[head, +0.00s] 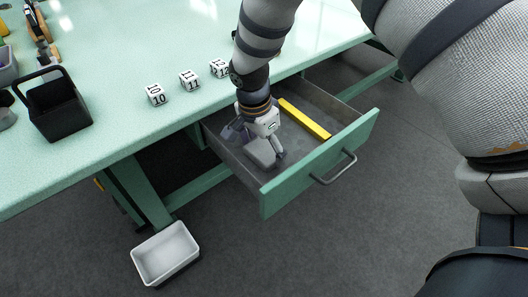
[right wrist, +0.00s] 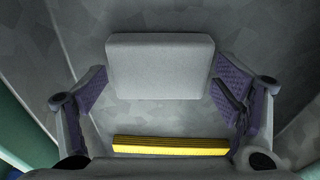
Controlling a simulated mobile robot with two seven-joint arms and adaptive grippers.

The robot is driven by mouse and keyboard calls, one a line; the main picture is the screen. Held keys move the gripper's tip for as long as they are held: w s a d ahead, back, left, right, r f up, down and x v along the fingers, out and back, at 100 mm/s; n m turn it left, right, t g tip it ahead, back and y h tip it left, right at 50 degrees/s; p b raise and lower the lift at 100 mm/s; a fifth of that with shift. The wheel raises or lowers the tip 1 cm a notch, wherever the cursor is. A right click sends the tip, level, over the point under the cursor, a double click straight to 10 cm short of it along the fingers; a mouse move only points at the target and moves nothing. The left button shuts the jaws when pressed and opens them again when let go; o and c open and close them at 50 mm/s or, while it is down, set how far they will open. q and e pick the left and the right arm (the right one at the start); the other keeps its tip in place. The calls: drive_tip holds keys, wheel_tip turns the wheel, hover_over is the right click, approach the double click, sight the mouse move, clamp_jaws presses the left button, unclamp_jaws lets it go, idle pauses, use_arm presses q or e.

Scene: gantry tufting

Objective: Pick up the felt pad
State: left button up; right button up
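The felt pad is a light grey rounded block (right wrist: 160,66) lying in the open drawer; in the head view the grey pad (head: 260,153) is partly covered by my gripper. My right gripper (head: 264,142) reaches down into the drawer over the pad. In the right wrist view my right gripper (right wrist: 163,92) is open, with one purple-padded finger on each side of the pad's near end. A gap shows between each finger and the pad. My left gripper is not in either view.
The green drawer (head: 320,165) is pulled out from the bench (head: 115,125). A yellow bar (head: 304,118) lies in it, also in the wrist view (right wrist: 171,146). White numbered cubes (head: 189,81) and a black caddy (head: 57,108) stand on the bench. A white bin (head: 165,254) is on the floor.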

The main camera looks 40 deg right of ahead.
sight(265, 150)
drive_tip(key=c, duration=0.3)
drive_tip(key=shift+c, duration=0.2)
drive_tip(key=r, duration=0.2)
drive_tip(key=r+p, duration=0.1)
drive_tip(key=r, duration=0.1)
drive_tip(key=shift+s+a+r, duration=0.15)
drive_tip(key=shift+a+r, duration=0.05)
drive_tip(key=s+a+r+p, duration=0.3)
drive_tip(key=s+a+r, duration=0.5)
drive_tip(key=s, duration=0.2)
drive_tip(key=shift+s+a+r, duration=0.2)
drive_tip(key=shift+r, duration=0.2)
drive_tip(key=o, duration=0.4)
drive_tip(key=shift+c, duration=0.2)
drive_tip(key=c, duration=0.4)
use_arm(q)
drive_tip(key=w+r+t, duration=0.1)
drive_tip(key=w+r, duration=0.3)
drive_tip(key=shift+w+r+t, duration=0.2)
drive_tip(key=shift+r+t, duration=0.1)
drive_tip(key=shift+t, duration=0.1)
use_arm(e)
drive_tip(key=shift+s+f, duration=0.1)
drive_tip(key=shift+c, duration=0.2)
